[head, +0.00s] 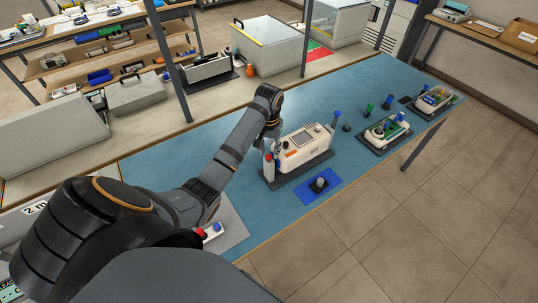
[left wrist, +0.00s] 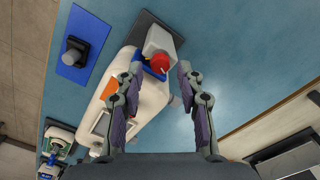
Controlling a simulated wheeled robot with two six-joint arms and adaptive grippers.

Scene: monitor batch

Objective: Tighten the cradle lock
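A white monitor (head: 302,148) with an orange label lies on a dark cradle plate (head: 277,184) on the blue bench. It also shows in the left wrist view (left wrist: 134,108). At its end is a pale block (left wrist: 160,40) with a red knob (left wrist: 159,63), which I take for the cradle lock; a blue part sits beside the knob. My left gripper (head: 270,135) is above that end of the monitor. In the left wrist view its two fingers (left wrist: 161,76) are spread apart, with the knob near the gap between the tips and nothing gripped. Contact cannot be told. My right gripper is not in view.
A blue mat (head: 331,194) with a dark-based grey piece (head: 319,183) lies at the bench's front edge. More devices (head: 387,131) and small blue and green knobs stand farther right. A shelf with grey cases (head: 138,94) runs behind. The blue bench left of the monitor is mostly clear.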

